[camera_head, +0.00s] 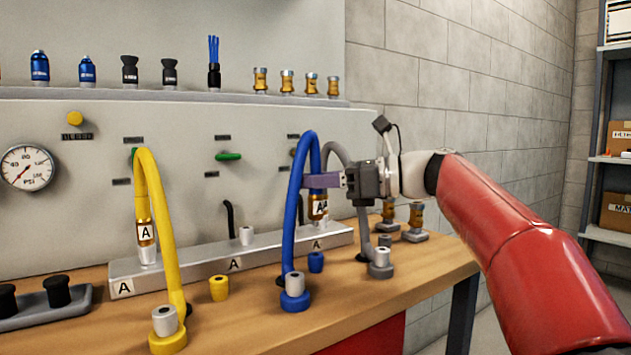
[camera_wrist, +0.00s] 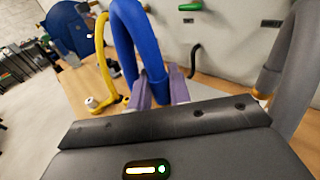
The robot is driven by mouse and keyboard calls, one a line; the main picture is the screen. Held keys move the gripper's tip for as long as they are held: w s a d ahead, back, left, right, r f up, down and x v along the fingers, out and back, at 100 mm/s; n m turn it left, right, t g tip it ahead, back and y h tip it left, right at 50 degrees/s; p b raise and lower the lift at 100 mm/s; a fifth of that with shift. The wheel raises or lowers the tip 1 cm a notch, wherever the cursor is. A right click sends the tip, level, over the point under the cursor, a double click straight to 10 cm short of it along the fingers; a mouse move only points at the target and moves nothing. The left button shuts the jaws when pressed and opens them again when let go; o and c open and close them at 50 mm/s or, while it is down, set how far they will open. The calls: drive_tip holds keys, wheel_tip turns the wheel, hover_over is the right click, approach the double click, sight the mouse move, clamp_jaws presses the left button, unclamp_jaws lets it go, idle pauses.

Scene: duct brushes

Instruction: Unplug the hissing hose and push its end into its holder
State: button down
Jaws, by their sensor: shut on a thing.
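The blue hose (camera_head: 290,205) rises in an arch from a blue base (camera_head: 295,301) with a silver collar. Its brass end (camera_head: 317,207), with a white A label, points down above the right part of the metal manifold (camera_head: 190,262). I cannot tell whether it is seated there. My gripper (camera_head: 322,180) is shut on the blue hose just above the brass end. The purple fingers (camera_wrist: 159,90) grip it in the wrist view, where the hose (camera_wrist: 130,35) arches above them. A small blue cup (camera_head: 316,262) stands on the bench in front of the manifold. Nothing shows which hose hisses.
The yellow hose (camera_head: 153,195) stands at the manifold's left socket; a yellow cup (camera_head: 219,288) is near it. The grey hose (camera_head: 364,232) is close behind my gripper. A bare socket (camera_head: 246,235) sits mid-manifold. A pressure gauge (camera_head: 27,168) and green handle (camera_head: 229,157) are on the panel.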

sight(316, 219)
drive_tip(key=shift+f+b, duration=2.6)
drive_tip(key=shift+b, duration=0.15)
drive_tip(key=shift+r+p, duration=0.1)
drive_tip(key=shift+p, duration=0.95)
drive_tip(key=shift+f, duration=0.55)
drive_tip(key=c, duration=1.2)
unclamp_jaws()
drive_tip(key=v, duration=0.7)
drive_tip(key=shift+d, duration=0.45)
drive_tip(key=shift+s+f, duration=0.1)
drive_tip(key=shift+s, duration=0.1)
